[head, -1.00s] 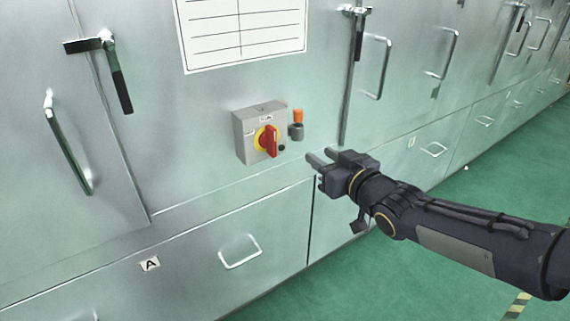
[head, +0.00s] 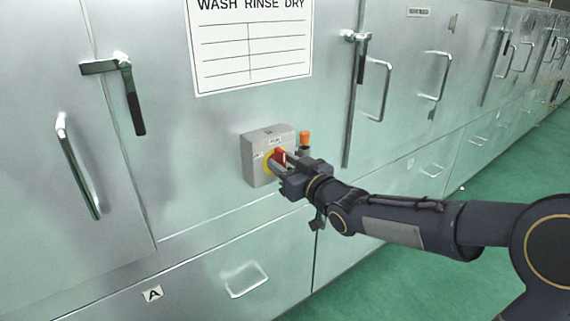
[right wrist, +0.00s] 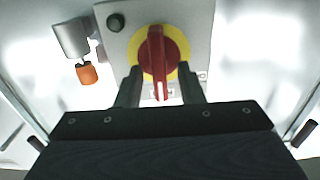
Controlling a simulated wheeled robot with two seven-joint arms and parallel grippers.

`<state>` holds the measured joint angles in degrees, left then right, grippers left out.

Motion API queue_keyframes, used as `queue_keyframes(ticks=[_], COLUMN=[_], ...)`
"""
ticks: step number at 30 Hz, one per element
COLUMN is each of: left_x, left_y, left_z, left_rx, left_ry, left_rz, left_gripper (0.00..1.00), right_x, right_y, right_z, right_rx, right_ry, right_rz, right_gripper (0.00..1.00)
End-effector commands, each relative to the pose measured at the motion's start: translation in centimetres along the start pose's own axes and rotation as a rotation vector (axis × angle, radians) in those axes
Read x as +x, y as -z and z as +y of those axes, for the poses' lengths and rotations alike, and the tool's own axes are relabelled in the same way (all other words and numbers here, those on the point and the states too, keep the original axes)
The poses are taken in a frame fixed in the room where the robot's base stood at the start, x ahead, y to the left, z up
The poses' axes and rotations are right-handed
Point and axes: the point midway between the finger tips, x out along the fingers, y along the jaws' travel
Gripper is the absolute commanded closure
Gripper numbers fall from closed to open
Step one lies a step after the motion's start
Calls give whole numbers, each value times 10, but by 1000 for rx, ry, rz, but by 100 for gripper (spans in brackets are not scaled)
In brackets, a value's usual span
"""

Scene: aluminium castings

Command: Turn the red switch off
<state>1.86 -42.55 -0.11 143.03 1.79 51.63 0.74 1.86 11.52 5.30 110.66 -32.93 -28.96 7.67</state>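The red switch (head: 280,156) is a rotary handle on a yellow disc, on the front of a grey box (head: 256,159) fixed to the metal cabinet. In the right wrist view the red handle (right wrist: 156,62) stands in line with the gripper's direction, over the yellow disc (right wrist: 181,74). My right gripper (head: 284,162) is at the switch. In the right wrist view its two fingers (right wrist: 160,85) are apart, one on each side of the handle, with gaps visible on both sides. In the head view the gripper hides the lower part of the switch. My left gripper is not in view.
An orange-topped grey cylinder (head: 305,140) sits just right of the box, close to my gripper; it also shows in the right wrist view (right wrist: 87,74). Door handles (head: 78,165) and black-gripped latches (head: 131,95) stick out from the cabinet. Green floor (head: 400,275) lies clear below.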

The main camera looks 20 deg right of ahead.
Motion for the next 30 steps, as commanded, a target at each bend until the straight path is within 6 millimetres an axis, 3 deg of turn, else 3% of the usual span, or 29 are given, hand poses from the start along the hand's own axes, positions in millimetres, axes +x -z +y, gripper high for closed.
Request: queue_keyframes(ticks=[2,10,20,30], left_x=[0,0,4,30], left_y=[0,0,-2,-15], left_z=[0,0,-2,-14], left_rx=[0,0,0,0], left_ry=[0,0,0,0], left_rz=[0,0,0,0], left_gripper=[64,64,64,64], right_x=[0,0,0,0], right_y=[0,0,-2,-6], right_z=[0,0,0,-3], right_rx=[0,0,-25,-220], right_ry=[0,0,0,0], right_rz=[0,-1,0,3], right_gripper=[65,100,100,100])
